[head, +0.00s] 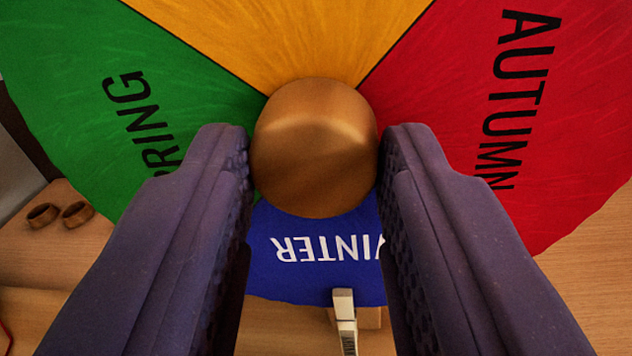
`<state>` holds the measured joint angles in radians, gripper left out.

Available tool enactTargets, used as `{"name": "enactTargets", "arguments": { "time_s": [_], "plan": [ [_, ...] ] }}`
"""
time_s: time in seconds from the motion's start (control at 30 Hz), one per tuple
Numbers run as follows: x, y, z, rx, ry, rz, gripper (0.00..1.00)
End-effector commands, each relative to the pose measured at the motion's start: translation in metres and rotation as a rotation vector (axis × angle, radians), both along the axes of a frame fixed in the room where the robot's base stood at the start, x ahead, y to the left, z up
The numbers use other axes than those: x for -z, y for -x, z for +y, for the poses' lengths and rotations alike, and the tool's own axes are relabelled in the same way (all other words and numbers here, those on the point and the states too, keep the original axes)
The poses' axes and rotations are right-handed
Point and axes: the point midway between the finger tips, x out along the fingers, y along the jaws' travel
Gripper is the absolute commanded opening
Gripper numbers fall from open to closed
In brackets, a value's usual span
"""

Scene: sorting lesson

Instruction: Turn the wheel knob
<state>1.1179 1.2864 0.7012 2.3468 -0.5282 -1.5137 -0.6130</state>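The wheel knob (314,150) is a round, brass-brown knob at the centre of a coloured season wheel (285,40). The wheel has a green sector marked SPRING at left, a plain-looking yellow one at top, a red AUTUMN one at right and a blue WINTER one at bottom, its lettering upside down. My gripper (315,155) has one dark, ridged finger on each side of the knob. Both inner finger faces meet the knob's sides, with no clear gap, so it looks shut on the knob. The fingers hide parts of the green, blue and red sectors.
A light wooden surface (590,290) lies beyond the wheel. Two small brown rings (60,214) are at the left. A pale grey, narrow object (345,318) shows below the blue sector, between the fingers.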

Motion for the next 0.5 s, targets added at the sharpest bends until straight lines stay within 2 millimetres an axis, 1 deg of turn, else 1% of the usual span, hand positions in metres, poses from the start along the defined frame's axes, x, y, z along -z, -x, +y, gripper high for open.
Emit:
{"name": "enactTargets", "arguments": {
  "time_s": [0.27, 0.5],
  "plan": [
    [0.0003, 0.0001, 0.0003, -0.001, -0.016, -0.004, 0.07],
    [0.0008, -0.0002, 0.0001, 0.000, -0.114, -0.032, 0.08]
  ]
}}
